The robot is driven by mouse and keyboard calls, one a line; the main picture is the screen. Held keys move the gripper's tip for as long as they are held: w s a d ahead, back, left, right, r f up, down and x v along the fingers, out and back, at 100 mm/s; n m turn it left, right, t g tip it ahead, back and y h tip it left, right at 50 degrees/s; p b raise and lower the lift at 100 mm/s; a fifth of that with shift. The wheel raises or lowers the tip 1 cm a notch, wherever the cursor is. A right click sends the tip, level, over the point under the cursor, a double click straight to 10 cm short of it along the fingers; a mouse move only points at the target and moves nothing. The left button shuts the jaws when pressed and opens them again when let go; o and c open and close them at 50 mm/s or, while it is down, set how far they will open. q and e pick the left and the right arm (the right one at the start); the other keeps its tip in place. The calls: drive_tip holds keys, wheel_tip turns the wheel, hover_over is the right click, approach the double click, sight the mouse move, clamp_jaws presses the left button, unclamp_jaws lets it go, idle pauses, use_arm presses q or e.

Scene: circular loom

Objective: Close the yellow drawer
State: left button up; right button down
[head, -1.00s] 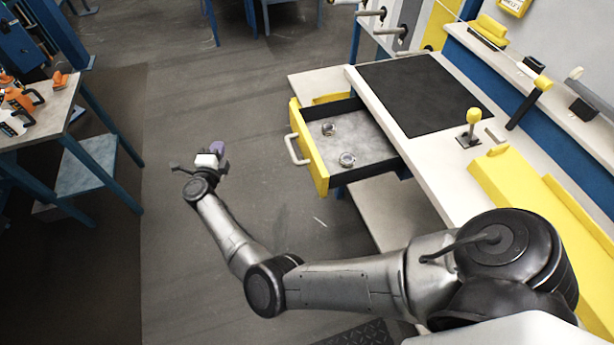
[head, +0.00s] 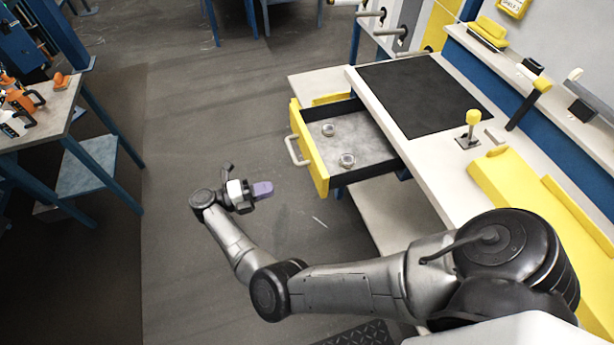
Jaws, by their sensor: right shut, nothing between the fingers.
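The yellow drawer (head: 310,150) stands pulled out from the workbench, with its yellow front facing left and a pale bar handle (head: 293,150) on that front. Two small round metal parts (head: 347,160) lie inside on its grey floor. My right gripper (head: 264,190) is shut and empty. It points right, to the lower left of the drawer front, with a visible gap between them. My left gripper is not in view.
The workbench (head: 455,200) with a black mat (head: 425,93) runs along the right. A yellow-knobbed lever (head: 473,124) stands on it. A table (head: 45,118) with orange tools is at the left. The floor (head: 210,130) left of the drawer is clear.

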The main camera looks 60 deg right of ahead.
sight(315, 176)
drive_tip(key=x, duration=1)
drive_tip(key=shift+s+d+p, duration=0.1)
drive_tip(key=shift+p, duration=0.25)
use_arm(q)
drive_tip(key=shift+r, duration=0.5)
use_arm(e)
drive_tip(key=shift+x, duration=0.9)
drive_tip(key=shift+d, duration=0.1)
